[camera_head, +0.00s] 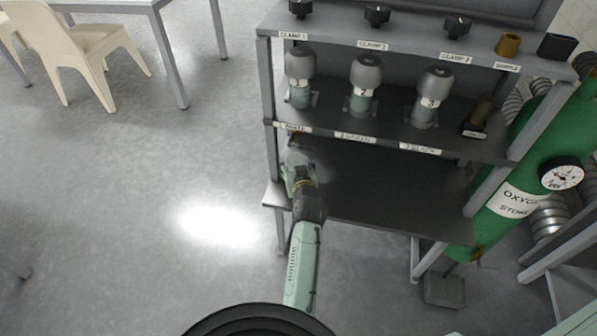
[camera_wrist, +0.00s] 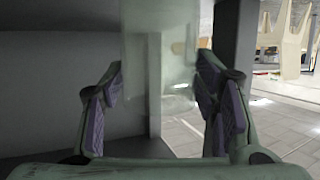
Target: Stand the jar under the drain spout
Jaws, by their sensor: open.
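A pale, see-through jar (camera_wrist: 152,50) fills the upper middle of the wrist view. Its lower edge lies between or just beyond my fingertips, with a gap to each side; its top is cut off. My gripper (camera_wrist: 155,85) is open, one finger left and one right of it. In the head view my gripper (camera_head: 297,178) is at the rack's left front, just below the middle shelf edge, and I cannot make out the jar there. A small brass piece (camera_head: 296,137), possibly the drain spout, shows above my gripper at that edge.
Numbered vessels 1 (camera_head: 299,92), 2 (camera_head: 364,102) and 3 (camera_head: 427,115) stand on the middle shelf. The dark lower shelf (camera_head: 390,190) is clear right of my arm. A green oxygen cylinder (camera_head: 520,195) is at right. The rack's left post (camera_head: 268,105) is close to my gripper.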

